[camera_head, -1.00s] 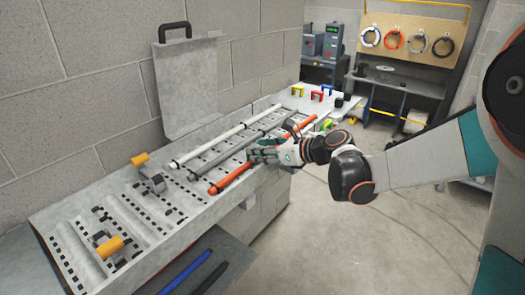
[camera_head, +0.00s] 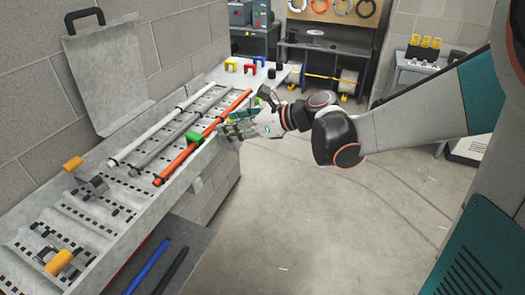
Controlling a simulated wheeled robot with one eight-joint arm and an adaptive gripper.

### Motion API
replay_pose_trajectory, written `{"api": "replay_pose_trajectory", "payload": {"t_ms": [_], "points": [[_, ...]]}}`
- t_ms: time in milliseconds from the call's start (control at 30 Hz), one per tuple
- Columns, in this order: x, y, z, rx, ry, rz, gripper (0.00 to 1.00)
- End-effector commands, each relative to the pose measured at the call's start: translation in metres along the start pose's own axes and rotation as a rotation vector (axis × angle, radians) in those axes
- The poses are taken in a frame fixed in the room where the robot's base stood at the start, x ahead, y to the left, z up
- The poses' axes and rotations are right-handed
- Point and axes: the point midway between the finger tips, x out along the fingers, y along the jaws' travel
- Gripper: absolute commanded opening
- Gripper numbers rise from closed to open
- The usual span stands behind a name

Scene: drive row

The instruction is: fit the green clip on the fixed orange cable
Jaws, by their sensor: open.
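The orange cable (camera_head: 178,163) runs diagonally along the right side of the metal tray. The green clip (camera_head: 194,137) sits at the middle of the orange cable, showing mostly on its left side. It appears to touch the cable; I cannot tell whether it is fully seated around it. My gripper (camera_head: 232,133) is open, just right of the clip and apart from it, beside the tray's right edge. Its fingers point left towards the cable, and nothing shows between them.
A grey cable (camera_head: 150,157) and a white cable (camera_head: 130,146) lie left of the orange one. Yellow (camera_head: 230,66) and red (camera_head: 257,63) clips stand on the white bench behind. Orange-handled clamps (camera_head: 73,163) are at the near left. The floor to the right is clear.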

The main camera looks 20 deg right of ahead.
Motion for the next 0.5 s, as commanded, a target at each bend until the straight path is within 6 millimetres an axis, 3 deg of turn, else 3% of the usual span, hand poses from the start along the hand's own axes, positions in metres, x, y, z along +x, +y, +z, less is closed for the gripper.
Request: {"api": "replay_pose_trajectory", "payload": {"t_ms": [167, 500], "points": [[-0.009, 0.014, -0.003, -0.145, 0.06, -0.009, 0.45], [-0.074, 0.075, -0.042, -1.007, 0.416, 0.058, 0.45]]}}
